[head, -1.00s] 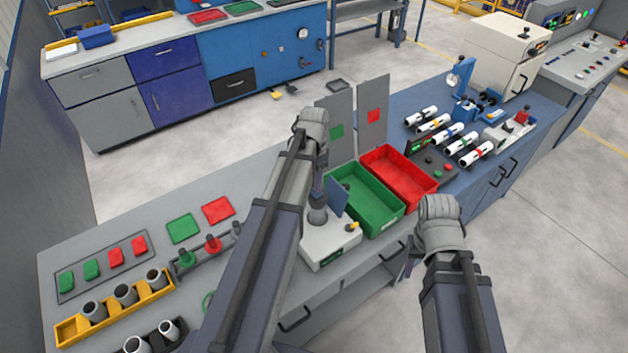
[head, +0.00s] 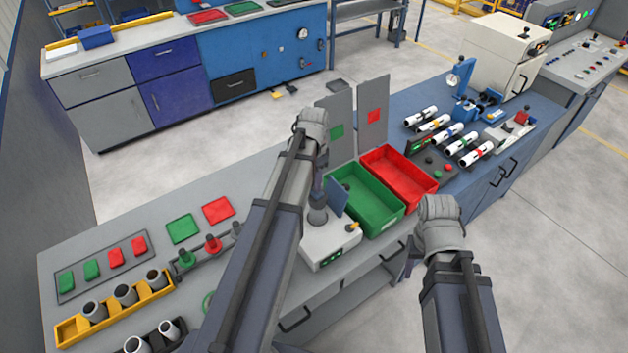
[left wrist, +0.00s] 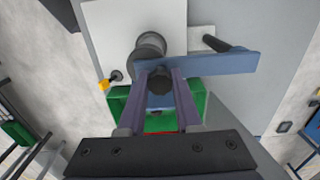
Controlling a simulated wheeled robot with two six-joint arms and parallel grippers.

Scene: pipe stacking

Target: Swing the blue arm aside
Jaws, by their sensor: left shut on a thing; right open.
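The blue arm (left wrist: 215,64) is a flat bar that reaches to the right in the left wrist view, with a dark round knob (left wrist: 160,80) near its left end. My left gripper (left wrist: 160,86) has its two fingers shut on that knob. In the head view the blue arm (head: 336,197) shows as a small slanted plate beside a grey upright cylinder (head: 317,213) on a white box (head: 330,246). My left forearm partly hides this spot. My right gripper (head: 408,262) hangs open and empty in front of the bench, mostly hidden by its wrist.
A green bin (head: 384,219) and a red bin (head: 422,185) stand just right of the white box. Two grey upright panels (head: 372,118) rise behind them. A yellow pipe rack (head: 70,330) is at the left. Several white pipes lie at the right.

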